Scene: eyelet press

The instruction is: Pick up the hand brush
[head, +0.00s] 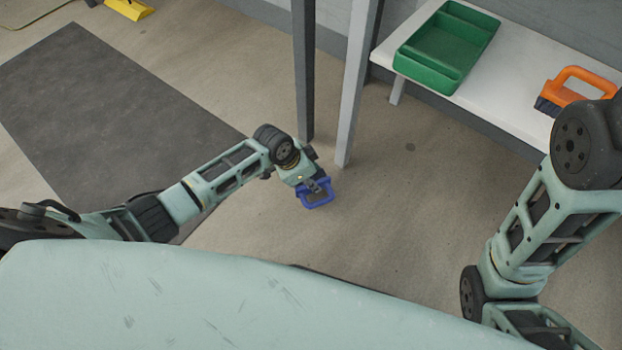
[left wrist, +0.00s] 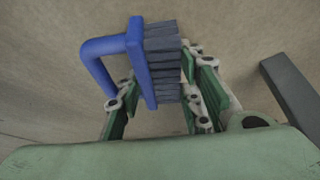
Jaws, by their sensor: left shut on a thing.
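A blue hand brush (head: 318,199) with a D-shaped handle is held in my left gripper (head: 313,184), with bare floor behind it in the head view. In the left wrist view, the brush's blue handle (left wrist: 98,46) points left and its dark grey bristles (left wrist: 162,50) face right. The left gripper's fingers (left wrist: 155,100) are shut on the brush, on either side of its body. A second hand brush, orange with dark bristles (head: 572,88), lies on the white bench at the right. My right arm shows at the right, but its gripper is not in view.
The white bench (head: 512,75) carries a green two-part tray (head: 440,50). A dark post (head: 303,75) and a light grey post (head: 355,85) stand just beyond my left gripper. A dark mat (head: 95,105) lies at the left. A yellow object (head: 131,9) is at the top left.

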